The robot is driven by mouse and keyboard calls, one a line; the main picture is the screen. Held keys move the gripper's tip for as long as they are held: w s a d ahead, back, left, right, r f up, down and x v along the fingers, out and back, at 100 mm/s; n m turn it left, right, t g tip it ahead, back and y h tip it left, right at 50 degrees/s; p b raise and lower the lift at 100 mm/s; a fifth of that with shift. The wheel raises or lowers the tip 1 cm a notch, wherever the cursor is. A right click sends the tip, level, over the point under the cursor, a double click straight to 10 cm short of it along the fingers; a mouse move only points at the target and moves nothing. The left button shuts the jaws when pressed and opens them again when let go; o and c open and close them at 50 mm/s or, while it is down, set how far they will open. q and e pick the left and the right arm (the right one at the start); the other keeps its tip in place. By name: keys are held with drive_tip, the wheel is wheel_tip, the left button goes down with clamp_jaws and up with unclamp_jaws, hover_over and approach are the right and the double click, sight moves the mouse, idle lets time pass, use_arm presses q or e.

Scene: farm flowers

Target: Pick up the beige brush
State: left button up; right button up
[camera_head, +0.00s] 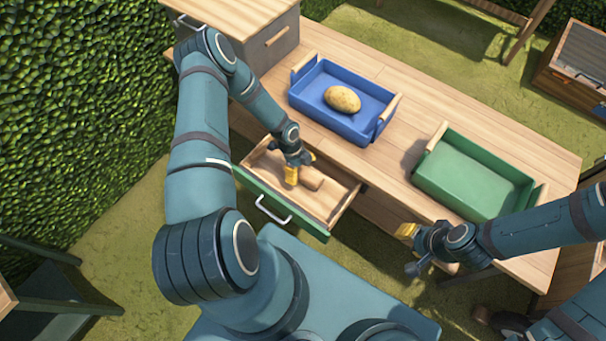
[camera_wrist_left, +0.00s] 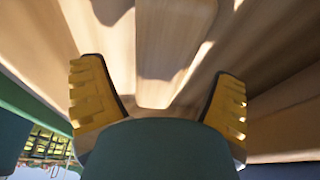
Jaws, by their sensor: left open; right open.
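The beige brush (camera_head: 312,179) lies in an open drawer (camera_head: 328,203) with a green front and a metal handle. Part of it is hidden behind my left gripper (camera_head: 292,172), which reaches down into the drawer. In the left wrist view, the beige brush (camera_wrist_left: 172,50) lies between the two spread yellow fingers of my left gripper (camera_wrist_left: 160,95), with a gap on each side. My left gripper is open and holds nothing. My right gripper (camera_head: 408,232) is open and empty near the table's front edge, away from the drawer.
On the wooden table (camera_head: 400,152) stand a blue tray (camera_head: 308,101) with a potato (camera_head: 342,99) in it and a green tray (camera_head: 470,173) that looks empty. A wooden cabinet (camera_head: 262,45) stands at the table's left end. The drawer walls closely surround my left gripper.

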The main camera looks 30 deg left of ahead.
sight(304, 176)
use_arm(q)
drive_tip(key=x, duration=0.4)
drive_tip(key=shift+b, duration=0.3)
drive_tip(key=shift+r, duration=0.1)
drive_tip(key=c, duration=1.3)
drive_tip(key=shift+r, duration=0.15)
drive_tip(key=shift+c, duration=0.2)
wheel_tip(304, 176, up, 18)
drive_tip(key=p, duration=0.3)
drive_tip(key=shift+p, duration=0.3)
drive_tip(key=shift+o, duration=1.1)
